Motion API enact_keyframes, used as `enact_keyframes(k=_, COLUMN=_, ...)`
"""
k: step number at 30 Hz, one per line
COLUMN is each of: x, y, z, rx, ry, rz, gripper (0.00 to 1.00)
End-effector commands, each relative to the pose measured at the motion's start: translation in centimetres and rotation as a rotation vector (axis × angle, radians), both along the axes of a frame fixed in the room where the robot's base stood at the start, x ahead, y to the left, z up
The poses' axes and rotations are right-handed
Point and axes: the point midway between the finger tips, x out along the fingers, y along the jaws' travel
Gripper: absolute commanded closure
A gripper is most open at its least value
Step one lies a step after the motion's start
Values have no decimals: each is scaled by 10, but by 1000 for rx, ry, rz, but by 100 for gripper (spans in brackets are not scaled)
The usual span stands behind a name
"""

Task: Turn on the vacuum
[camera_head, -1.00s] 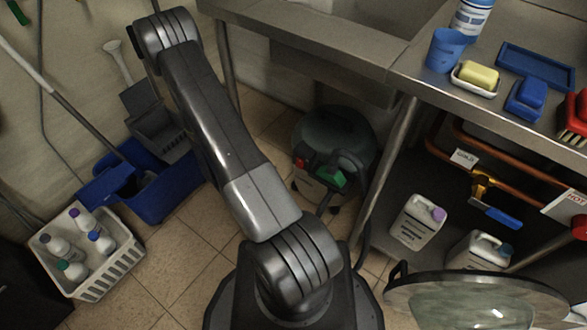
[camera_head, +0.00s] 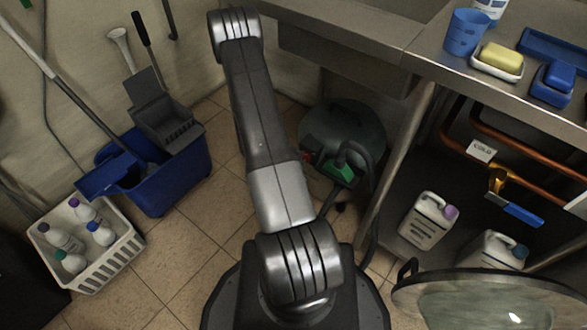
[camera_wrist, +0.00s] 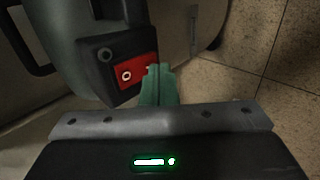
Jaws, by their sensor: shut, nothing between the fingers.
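The vacuum (camera_head: 328,124) is a dark grey-green canister on the floor under the sink counter. In the wrist view its body (camera_wrist: 75,60) fills the upper left, with a black switch box (camera_wrist: 98,62) on it. The box carries a red rocker switch (camera_wrist: 134,77) with a white ring mark. My gripper (camera_wrist: 159,70) is shut and empty, its green fingertips just right of the red switch; I cannot tell whether they touch it. In the head view my arm hides the gripper.
A blue mop bucket (camera_head: 170,188) and a white crate (camera_head: 107,263) of bottles stand at left. A steel counter (camera_head: 425,45) with a leg is at right, white jugs (camera_head: 428,220) on its lower shelf. A round glass-topped thing (camera_head: 480,300) is at the front right. Tiled floor shows between.

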Motion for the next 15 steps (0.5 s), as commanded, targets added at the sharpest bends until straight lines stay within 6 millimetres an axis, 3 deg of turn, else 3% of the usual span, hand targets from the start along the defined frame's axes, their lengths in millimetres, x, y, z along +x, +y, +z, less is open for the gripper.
enact_keyframes(k=15, x=4, y=-3, z=-4, rx=-18, ry=-20, rz=1, gripper=100)
